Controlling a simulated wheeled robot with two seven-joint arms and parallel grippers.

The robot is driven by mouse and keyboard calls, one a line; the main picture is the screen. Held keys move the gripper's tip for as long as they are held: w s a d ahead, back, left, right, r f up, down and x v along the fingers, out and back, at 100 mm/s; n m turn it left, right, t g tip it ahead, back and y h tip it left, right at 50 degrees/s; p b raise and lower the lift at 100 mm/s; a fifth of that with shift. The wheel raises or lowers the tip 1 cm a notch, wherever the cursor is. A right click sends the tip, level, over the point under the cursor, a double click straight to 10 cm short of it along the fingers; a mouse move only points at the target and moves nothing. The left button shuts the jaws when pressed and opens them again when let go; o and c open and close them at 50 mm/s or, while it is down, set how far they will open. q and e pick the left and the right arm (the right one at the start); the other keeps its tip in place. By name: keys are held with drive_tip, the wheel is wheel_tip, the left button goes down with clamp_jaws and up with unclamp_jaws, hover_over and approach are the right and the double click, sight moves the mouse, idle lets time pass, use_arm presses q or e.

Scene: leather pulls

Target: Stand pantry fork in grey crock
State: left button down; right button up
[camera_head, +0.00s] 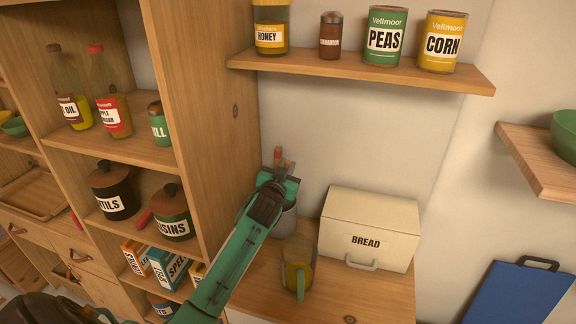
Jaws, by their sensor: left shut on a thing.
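My left gripper (281,168) reaches in from the lower left and is shut, just above the grey crock (287,222). A thin upright handle with an orange-brown end (278,154) shows at its fingers and looks like the pantry fork. The rest of the fork is hidden behind the gripper, and I cannot tell whether its lower end is inside the crock. The crock stands upright on the wooden counter against the wall, its left side and most of its rim covered by my arm. My right gripper is out of view.
A clear jug with a green handle (298,266) stands in front of the crock. A cream bread box (368,230) stands to its right. A wall shelf (360,72) with jars and cans hangs above. A tall wooden shelf unit (205,120) rises on the left.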

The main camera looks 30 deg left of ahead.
use_arm(q)
drive_tip(key=shift+a+f, duration=0.1)
drive_tip(key=shift+f, duration=0.65)
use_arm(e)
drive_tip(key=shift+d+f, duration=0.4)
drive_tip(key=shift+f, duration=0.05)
use_arm(q)
drive_tip(key=c, duration=1.3)
unclamp_jaws()
drive_tip(key=shift+c, duration=0.2)
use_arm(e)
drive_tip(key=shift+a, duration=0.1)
